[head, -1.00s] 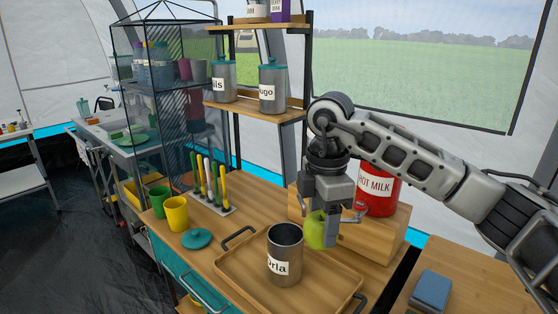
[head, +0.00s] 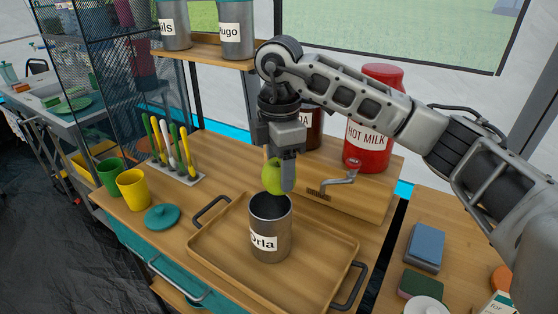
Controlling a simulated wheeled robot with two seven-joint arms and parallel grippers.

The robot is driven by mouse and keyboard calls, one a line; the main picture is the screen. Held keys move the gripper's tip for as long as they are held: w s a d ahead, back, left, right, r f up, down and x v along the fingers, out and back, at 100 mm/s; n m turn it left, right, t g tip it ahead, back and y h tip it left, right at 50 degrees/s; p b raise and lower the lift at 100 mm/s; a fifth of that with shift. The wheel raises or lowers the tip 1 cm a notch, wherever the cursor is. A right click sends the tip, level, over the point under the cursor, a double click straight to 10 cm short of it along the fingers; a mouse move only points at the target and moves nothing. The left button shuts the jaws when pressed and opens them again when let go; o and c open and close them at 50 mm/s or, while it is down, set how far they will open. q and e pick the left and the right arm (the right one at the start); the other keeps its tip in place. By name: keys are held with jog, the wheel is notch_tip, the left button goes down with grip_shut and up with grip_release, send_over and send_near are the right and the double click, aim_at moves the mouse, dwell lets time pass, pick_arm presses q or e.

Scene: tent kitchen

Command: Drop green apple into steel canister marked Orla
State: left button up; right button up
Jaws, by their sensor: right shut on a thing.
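The steel canister (head: 270,231) with a white label reading Orla stands upright and open-topped on a wooden tray (head: 215,262). My right gripper (head: 279,176) points down and is shut on the green apple (head: 272,178). The apple is at the canister's mouth, above its rim in the picture; one finger covers its right side. I cannot tell whether the apple's lower edge is inside the rim. My left gripper is not in view.
A teal lid (head: 161,217), a yellow cup (head: 133,189) and a green cup (head: 110,176) stand left of the tray. A rack of colored-handled utensils (head: 174,155) is behind them. A wooden box (head: 362,197) with a crank and a red HOT MILK canister (head: 368,140) stand behind right.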

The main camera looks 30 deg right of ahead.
aim_at(279, 163)
jog(key=shift+f, duration=0.6)
jog(key=o, duration=1.1)
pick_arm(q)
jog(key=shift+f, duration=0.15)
pick_arm(e)
jog(key=shift+r, duration=0.45)
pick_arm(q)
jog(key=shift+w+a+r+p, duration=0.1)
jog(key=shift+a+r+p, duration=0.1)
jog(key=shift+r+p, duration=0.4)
pick_arm(e)
notch_tip(279, 163, up, 15)
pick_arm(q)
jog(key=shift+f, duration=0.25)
